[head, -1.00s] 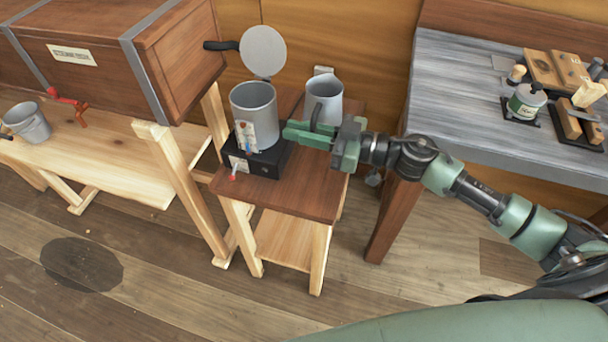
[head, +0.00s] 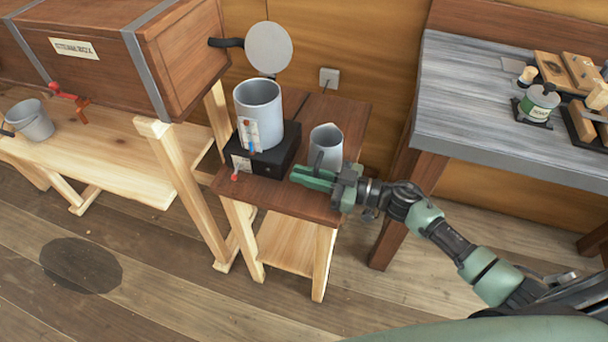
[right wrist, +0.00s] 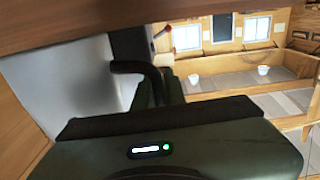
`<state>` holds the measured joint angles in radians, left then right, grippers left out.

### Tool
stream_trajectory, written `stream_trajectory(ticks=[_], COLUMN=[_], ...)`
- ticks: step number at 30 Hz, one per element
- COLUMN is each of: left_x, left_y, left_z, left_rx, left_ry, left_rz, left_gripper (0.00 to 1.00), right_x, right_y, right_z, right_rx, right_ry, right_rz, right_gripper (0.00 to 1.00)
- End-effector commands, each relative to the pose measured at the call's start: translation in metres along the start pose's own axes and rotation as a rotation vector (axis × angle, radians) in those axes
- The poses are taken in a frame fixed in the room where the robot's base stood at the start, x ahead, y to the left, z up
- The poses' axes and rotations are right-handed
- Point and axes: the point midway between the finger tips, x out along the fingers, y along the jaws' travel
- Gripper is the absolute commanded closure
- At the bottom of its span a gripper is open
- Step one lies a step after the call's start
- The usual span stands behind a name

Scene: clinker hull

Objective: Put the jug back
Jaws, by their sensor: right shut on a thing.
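The grey jug (head: 327,142) is upright over the small brown table (head: 300,204), at its right side. My right gripper (head: 312,175) is shut on the jug's dark handle, in front of the jug. The gripper hides the jug's lower part in the head view, so I cannot tell whether its base touches the table. In the right wrist view the pale jug body (right wrist: 72,85) fills the left, with its dark handle (right wrist: 135,68) at the green fingers. My left gripper is not in view.
A grey pot (head: 259,112) with a raised round lid (head: 269,48) stands on a black base (head: 270,158), left of the jug. A wooden steam box (head: 180,55) is at upper left. A grey workbench (head: 470,110) with tools stands at right.

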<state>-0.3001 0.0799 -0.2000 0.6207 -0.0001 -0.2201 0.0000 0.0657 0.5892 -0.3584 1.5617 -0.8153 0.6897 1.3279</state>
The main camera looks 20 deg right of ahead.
Motion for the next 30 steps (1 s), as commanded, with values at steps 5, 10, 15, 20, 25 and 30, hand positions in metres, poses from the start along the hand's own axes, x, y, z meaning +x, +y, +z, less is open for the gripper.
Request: stream_trajectory(ticks=[5,10,15,20,25,30], left_x=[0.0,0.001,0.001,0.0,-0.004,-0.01], left_y=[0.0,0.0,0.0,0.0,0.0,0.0], left_z=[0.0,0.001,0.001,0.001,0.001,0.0], left_rx=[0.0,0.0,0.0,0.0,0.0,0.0], left_ry=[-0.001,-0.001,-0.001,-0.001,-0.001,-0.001], left_rz=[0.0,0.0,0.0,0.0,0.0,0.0], left_gripper=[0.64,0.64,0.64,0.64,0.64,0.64], right_x=[0.0,0.0,0.0,0.0,-0.013,-0.048], right_y=[0.0,0.0,0.0,0.0,0.0,0.0], right_z=[-0.002,0.002,0.002,0.001,0.0,0.0], right_rx=[-0.002,0.0,0.0,0.0,0.002,0.003], right_ry=[0.002,0.0,0.0,0.0,-0.004,-0.007], right_rz=[0.0,0.0,0.0,0.0,0.001,0.002], right_gripper=[1.0,0.72,0.67,0.67,0.67,0.67])
